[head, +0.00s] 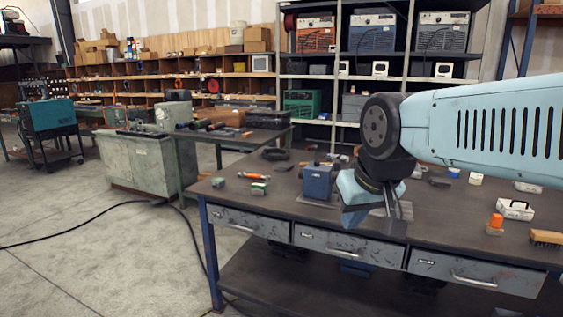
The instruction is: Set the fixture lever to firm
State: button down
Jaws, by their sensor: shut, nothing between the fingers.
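A blue block-shaped fixture (318,182) stands upright on a pale plate on the dark workbench (262,217), near the front edge. A small dark part shows at its top; I cannot make out a lever or its setting. My gripper (376,212) is just right of the fixture, low over the bench, pointing down. It is shut and holds nothing. My wrist and fingers hide part of the plate and bench behind them. I cannot tell whether the gripper touches anything. No flanged pipe is clear to see.
Left of the fixture lie an orange-handled tool (253,176) and small green blocks (258,188). At right are an orange-capped item (495,224), a white box (515,209) and a brush (546,238). Shelves stand behind.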

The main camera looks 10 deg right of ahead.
aim_at(314, 147)
jog(key=u, duration=0.5)
jog(key=i, duration=1)
jog(key=z, duration=0.05)
